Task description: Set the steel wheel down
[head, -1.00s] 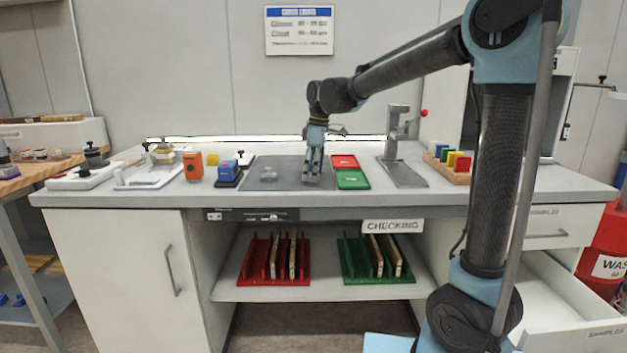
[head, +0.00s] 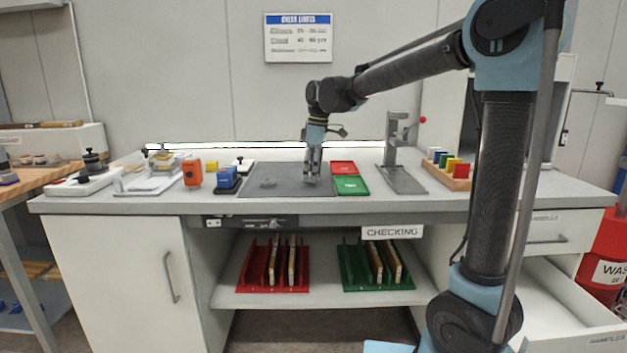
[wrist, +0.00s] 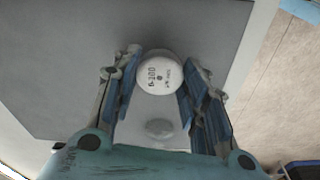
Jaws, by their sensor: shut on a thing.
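The steel wheel (wrist: 159,73) shows in the wrist view as a pale round disc with printed marks on its face. It sits between the two fingers of my gripper (wrist: 160,85), which is shut on it. In the head view my gripper (head: 312,180) points down over the right part of the dark grey mat (head: 255,190), close to its surface. The wheel is too small to make out there, and I cannot tell whether it touches the mat. The mat also shows behind the wheel in the wrist view (wrist: 75,75).
A small grey object (head: 268,183) lies on the mat, left of my gripper. A red tray (head: 343,168) and a green tray (head: 351,185) lie close on the right. A grey stand (head: 398,165) rises beyond them. Blue (head: 227,179) and orange (head: 192,173) devices stand left of the mat.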

